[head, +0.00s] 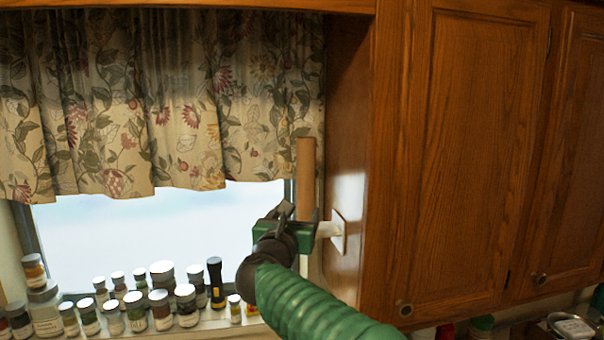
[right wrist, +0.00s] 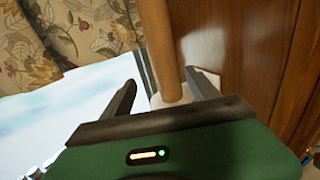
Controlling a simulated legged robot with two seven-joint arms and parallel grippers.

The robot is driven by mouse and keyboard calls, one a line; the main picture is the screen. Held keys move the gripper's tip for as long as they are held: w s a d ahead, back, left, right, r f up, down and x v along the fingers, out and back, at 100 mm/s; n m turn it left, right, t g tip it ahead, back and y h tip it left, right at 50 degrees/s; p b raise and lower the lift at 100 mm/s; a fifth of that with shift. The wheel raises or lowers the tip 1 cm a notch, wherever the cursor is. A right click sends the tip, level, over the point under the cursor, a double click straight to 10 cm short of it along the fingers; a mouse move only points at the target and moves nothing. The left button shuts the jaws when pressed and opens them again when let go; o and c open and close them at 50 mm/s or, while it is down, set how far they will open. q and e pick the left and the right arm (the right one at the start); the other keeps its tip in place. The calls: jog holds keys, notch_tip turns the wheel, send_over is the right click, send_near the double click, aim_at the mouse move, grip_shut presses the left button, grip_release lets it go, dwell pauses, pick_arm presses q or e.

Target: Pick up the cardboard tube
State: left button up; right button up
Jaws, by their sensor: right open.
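The cardboard tube (head: 306,172) is a plain brown cylinder standing upright on a white holder (head: 331,230) fixed to the side of the wooden cabinet. My right gripper (head: 288,212) is at the lower part of the tube, with its green body just in front. In the right wrist view, the tube (right wrist: 161,45) passes between the two spread dark fingers of the gripper (right wrist: 160,88). The fingers are open, and I cannot tell whether either touches the tube. The tube's lower end is partly hidden by the gripper in the head view. My left gripper is not in view.
The wooden cabinet (head: 475,150) is close on the right. A floral curtain (head: 150,100) hangs behind, over a bright window (head: 160,230). Several small jars and a black-and-yellow flashlight (head: 216,283) stand on the sill at lower left.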

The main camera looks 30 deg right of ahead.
aim_at(305, 206)
jog(key=p+x, duration=0.1)
jog(key=x, duration=0.2)
jog(key=shift+d, duration=0.1)
jog(key=w+d+p, duration=0.1)
jog(key=w+d+r+p, duration=0.1)
jog(key=d+p, duration=0.1)
jog(key=shift+d, duration=0.15)
jog(key=shift+w+d+f+p, duration=0.1)
jog(key=shift+d+f+p, duration=0.05)
jog(key=shift+p, duration=0.15)
jog(key=shift+w+a+f, duration=0.15)
jog(key=shift+a, duration=0.05)
jog(key=shift+w+a, duration=0.2)
jog(key=c, duration=0.4)
jog(key=shift+s, duration=0.1)
jog(key=c, duration=0.5)
jog(key=shift+s+d, duration=0.1)
jog(key=shift+d, duration=0.05)
jog(key=c, duration=0.5)
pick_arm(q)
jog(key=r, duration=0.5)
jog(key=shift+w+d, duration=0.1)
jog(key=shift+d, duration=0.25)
pick_arm(e)
jog(key=shift+d, duration=0.1)
